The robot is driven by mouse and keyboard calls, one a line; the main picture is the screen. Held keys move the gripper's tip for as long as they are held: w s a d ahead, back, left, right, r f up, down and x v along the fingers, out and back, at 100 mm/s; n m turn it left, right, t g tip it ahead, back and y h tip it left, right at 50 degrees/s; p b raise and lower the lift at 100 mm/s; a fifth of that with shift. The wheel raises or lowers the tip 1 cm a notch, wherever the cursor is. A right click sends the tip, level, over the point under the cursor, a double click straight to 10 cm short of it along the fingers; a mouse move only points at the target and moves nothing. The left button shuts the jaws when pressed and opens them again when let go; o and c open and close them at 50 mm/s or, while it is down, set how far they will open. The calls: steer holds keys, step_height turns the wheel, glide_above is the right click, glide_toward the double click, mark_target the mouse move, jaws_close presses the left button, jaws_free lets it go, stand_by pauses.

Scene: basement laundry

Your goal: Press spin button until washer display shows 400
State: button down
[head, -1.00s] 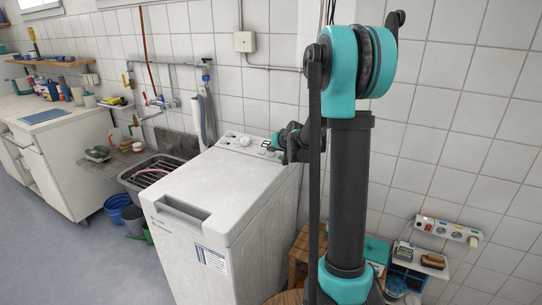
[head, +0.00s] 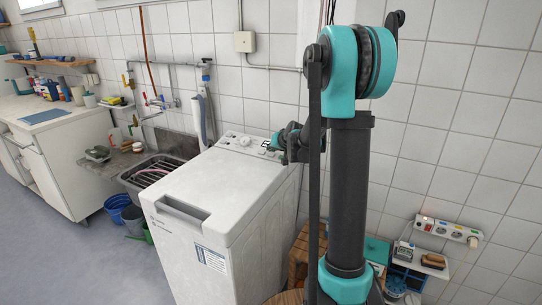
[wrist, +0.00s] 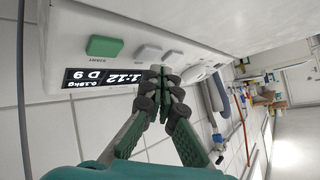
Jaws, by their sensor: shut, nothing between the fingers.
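The white top-loading washer (head: 215,195) stands against the tiled wall. Its control panel appears upside down in the wrist view, with a green start button (wrist: 104,46), two pale grey buttons (wrist: 147,52) (wrist: 173,57) and a white dial (wrist: 200,73). The dark display (wrist: 103,79) shows white characters, including what looks like 1:12 and 0.18kg; I cannot make out 400. My gripper (wrist: 161,80) is shut and empty, its tips just by the grey buttons. I cannot tell whether they touch. In the head view my gripper (head: 276,143) is at the panel's right end, partly behind my arm.
A white cabinet (head: 60,150) is further left. Pipes and a grey hose (head: 203,120) run behind the washer. A wooden stool (head: 300,250) and a power strip (head: 447,230) are right.

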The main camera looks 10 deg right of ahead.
stand_by(0.4)
steer(key=shift+w+d+f, duration=0.1)
steer(key=shift+f, duration=0.3)
steer(key=shift+f, duration=0.35)
stand_by(0.6)
steer(key=shift+r, duration=0.75)
steer(key=r, duration=0.1)
steer(key=s+r, duration=0.1)
steer(key=r, duration=0.1)
steer(key=a+r, duration=0.1)
steer(key=shift+s+r, duration=0.2)
steer(key=shift+r, duration=0.2)
stand_by(0.7)
